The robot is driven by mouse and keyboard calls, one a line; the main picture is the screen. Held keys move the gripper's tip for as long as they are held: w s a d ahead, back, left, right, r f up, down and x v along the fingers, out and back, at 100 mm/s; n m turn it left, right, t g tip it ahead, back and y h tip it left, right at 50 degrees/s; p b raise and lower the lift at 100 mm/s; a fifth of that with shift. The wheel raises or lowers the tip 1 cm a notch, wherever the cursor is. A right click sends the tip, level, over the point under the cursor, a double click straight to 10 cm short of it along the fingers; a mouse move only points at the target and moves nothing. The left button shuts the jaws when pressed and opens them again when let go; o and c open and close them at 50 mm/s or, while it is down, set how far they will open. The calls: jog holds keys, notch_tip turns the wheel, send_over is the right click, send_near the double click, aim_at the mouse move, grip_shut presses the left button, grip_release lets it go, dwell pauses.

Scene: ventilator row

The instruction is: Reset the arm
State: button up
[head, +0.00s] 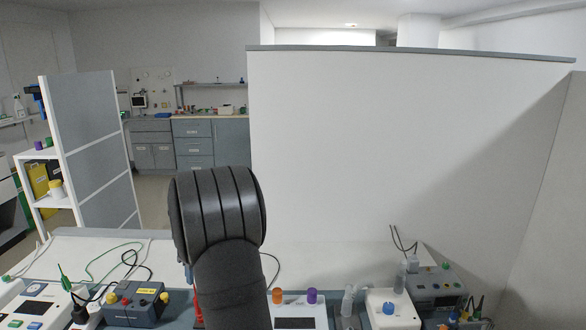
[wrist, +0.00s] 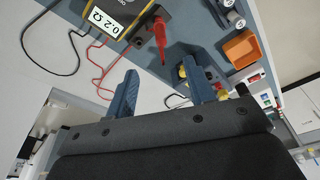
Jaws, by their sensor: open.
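My gripper (wrist: 162,82) shows in the wrist view with its two blue-grey fingers apart and nothing between them. The fingers point toward the bench and its instruments, and the view is tilted. In the head view my dark arm rises at the middle front, and the gripper fingers do not show there. The arm hides part of the bench behind it.
Near the fingers are a yellow meter (wrist: 107,17) reading 0.2 Ω, a red plug (wrist: 160,42) and an orange tray (wrist: 242,48). The head view shows a knobbed box (head: 134,308), a blue-knobbed white device (head: 391,311), loose cables and a tall white partition (head: 400,150).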

jog(key=x, duration=1.6)
jog(key=shift+f, duration=0.3)
jog(key=v, duration=0.4)
jog(key=a+v, duration=0.1)
jog(key=v, duration=0.1)
jog(key=shift+w+a+r, duration=0.1)
jog(key=shift+w+r, duration=0.25)
jog(key=shift+v, duration=0.85)
jog(key=shift+a, duration=0.15)
